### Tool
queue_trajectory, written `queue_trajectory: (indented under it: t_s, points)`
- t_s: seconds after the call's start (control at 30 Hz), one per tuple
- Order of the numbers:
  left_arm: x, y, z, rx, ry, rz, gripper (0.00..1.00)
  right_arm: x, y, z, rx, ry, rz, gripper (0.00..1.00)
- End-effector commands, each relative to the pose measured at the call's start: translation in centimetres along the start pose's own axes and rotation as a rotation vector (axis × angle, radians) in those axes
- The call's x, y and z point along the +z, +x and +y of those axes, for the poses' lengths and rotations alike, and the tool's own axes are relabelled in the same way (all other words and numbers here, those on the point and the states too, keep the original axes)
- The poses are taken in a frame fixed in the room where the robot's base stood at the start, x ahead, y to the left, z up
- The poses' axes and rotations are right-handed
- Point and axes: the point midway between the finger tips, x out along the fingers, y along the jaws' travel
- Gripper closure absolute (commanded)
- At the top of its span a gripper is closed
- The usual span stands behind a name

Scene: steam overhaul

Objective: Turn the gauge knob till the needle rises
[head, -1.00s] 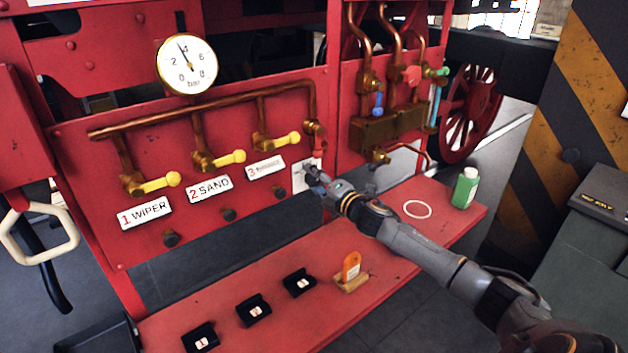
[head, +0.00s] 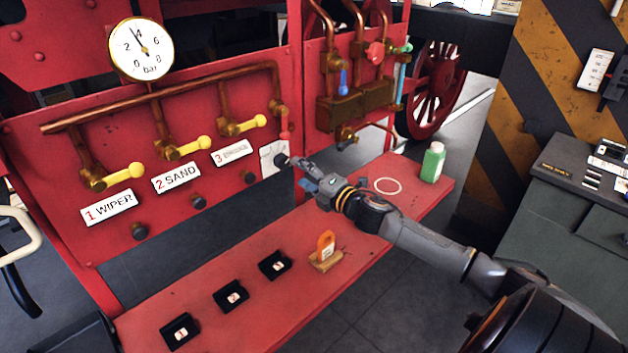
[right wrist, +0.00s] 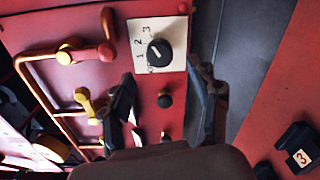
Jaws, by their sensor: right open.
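The gauge (head: 141,48) is a round white dial marked in bar at the upper left of the head view. Its needle points up and slightly left, near the 4. The black knob (right wrist: 160,52) sits on a white plate (right wrist: 144,28) marked 1, 2, 3; its pointer mark is tilted. In the head view the knob (head: 281,160) is small, at the panel's right end. My right gripper (head: 303,174) is open and empty, a little right of the knob and apart from it. In the right wrist view its fingers (right wrist: 165,98) stand wide, with the knob beyond them. My left gripper is out of view.
Copper pipes with yellow-handled valves (head: 126,173) and labels WIPER and SAND line the red panel. On the red shelf (head: 200,282) are several black holders (head: 231,296), an orange tag (head: 326,244), a white ring (head: 387,186) and a green bottle (head: 432,162).

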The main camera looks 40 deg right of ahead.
Motion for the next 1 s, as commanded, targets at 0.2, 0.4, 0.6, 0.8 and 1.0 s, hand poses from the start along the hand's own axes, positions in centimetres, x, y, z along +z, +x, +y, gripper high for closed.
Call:
queue_trajectory:
  t_s: [0.2,0.4,0.6,0.8,1.0]
  points:
    - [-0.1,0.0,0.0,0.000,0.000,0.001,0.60,0.0,-2.7,-0.1,-0.002,0.001,0.000,0.39]
    - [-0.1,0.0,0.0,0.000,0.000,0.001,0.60,0.0,-3.8,0.1,0.000,0.001,0.000,0.39]
    - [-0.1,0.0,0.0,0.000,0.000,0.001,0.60,0.1,-4.0,0.1,0.000,0.000,-0.001,0.39]
    - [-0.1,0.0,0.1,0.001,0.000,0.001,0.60,0.1,-4.0,0.1,0.000,0.000,-0.001,0.39]
    - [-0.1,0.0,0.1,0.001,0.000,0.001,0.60,0.1,-4.0,0.1,0.000,0.000,-0.001,0.39]
